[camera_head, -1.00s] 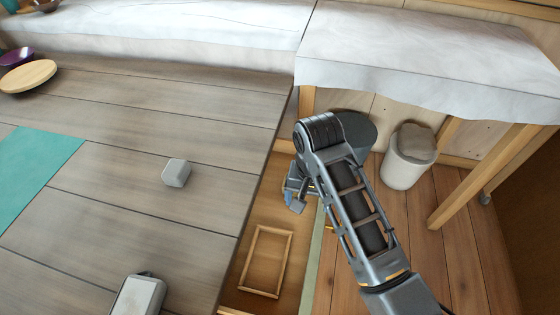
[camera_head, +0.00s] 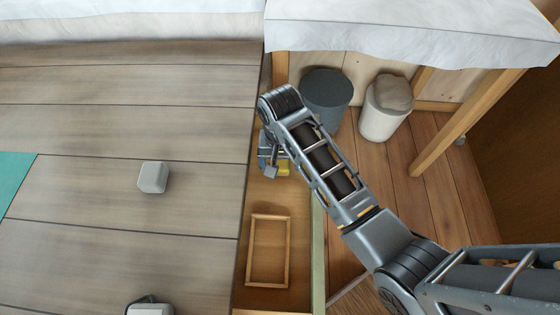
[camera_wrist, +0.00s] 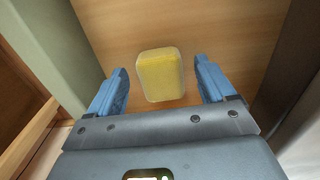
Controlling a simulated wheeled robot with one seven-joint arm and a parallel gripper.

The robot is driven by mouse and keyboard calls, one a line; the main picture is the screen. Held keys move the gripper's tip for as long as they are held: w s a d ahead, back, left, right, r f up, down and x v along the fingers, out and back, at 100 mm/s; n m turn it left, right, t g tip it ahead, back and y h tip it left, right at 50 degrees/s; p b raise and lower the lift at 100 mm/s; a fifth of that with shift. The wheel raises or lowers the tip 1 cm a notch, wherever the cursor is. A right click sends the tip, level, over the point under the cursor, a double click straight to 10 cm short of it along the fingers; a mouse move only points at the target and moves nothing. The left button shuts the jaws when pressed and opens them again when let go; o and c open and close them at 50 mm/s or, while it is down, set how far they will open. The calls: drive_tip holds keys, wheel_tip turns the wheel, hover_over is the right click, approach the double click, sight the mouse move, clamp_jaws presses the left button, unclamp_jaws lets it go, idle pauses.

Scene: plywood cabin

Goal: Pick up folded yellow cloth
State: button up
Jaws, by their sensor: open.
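The folded yellow cloth (camera_wrist: 160,75) lies on the wooden floor of a drawer in the wrist view, a small rounded yellow block. My gripper (camera_wrist: 161,69) is open, with one blue finger on each side of the cloth and a gap on both sides. I cannot tell how far above the drawer floor the fingertips are. In the head view my gripper (camera_head: 268,165) reaches down into the far part of the open drawer (camera_head: 283,205). Only a yellow patch of the cloth (camera_head: 284,169) shows beside it; the rest is hidden by my gripper.
An empty wooden frame (camera_head: 251,250) lies in the drawer's near part. The drawer's pale green wall (camera_wrist: 52,45) is left of my gripper in the wrist view. The table (camera_head: 100,130) holds a grey block (camera_head: 153,177). A dark bin (camera_head: 327,95) and white bin (camera_head: 383,115) stand beyond.

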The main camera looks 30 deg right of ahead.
sight(280, 163)
drive_tip(key=shift+f, duration=0.7)
drive_tip(key=shift+c, duration=0.4)
drive_tip(key=c, duration=1)
drive_tip(key=shift+o, duration=0.2)
drive_tip(key=shift+r, duration=0.15)
drive_tip(key=shift+r, duration=0.55)
wheel_tip(280, 163, up, 3)
drive_tip(key=shift+w+r, duration=0.1)
drive_tip(key=s+d+r, duration=0.4)
drive_tip(key=d+r, duration=0.2)
drive_tip(key=d, duration=0.4)
drive_tip(key=shift+s+d+r, duration=0.25)
drive_tip(key=shift+d, duration=0.15)
